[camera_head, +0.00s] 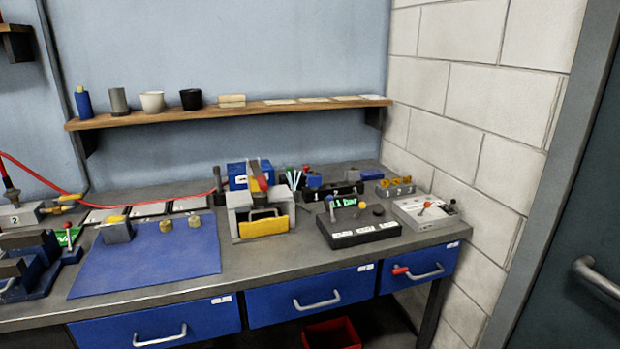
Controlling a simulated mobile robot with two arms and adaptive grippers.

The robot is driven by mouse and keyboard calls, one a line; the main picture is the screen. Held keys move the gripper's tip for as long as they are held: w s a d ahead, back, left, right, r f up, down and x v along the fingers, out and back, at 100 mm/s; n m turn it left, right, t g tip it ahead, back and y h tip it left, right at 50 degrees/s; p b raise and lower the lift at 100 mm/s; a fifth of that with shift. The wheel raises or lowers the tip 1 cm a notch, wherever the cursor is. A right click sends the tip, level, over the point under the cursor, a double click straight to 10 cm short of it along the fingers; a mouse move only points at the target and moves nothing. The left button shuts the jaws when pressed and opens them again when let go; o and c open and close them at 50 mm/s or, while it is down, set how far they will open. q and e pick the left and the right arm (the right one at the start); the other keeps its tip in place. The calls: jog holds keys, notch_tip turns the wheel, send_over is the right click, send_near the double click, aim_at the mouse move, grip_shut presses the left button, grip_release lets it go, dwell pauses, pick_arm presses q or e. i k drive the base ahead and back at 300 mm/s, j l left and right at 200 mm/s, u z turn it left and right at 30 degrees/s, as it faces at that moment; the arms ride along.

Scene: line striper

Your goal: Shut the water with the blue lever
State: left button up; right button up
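A black box (358,232) with white labels along its front stands on the right part of the bench. Several short levers or knobs rise from its top. The one at its left (330,205) seems to have a bluish knob, but it is too small to be sure. A dark knob (378,209) is at its right. A pale grey box (425,214) beside it on the right carries a lever with an orange-red ball (427,204). I cannot make out any water or label text. Neither of my grippers is in view.
A yellow-and-grey holder (262,222) stands left of the black box. A blue mat (150,258) and blue vise (35,268) lie farther left. Blue drawers (312,296) are below the bench. A shelf (240,110) with cups is above. A brick wall closes the right.

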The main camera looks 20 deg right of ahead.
aim_at(329, 198)
jog(key=i+z, duration=0.15)
jog(key=z, duration=0.3)
jog(key=i+z, duration=0.2)
jog(key=z, duration=0.2)
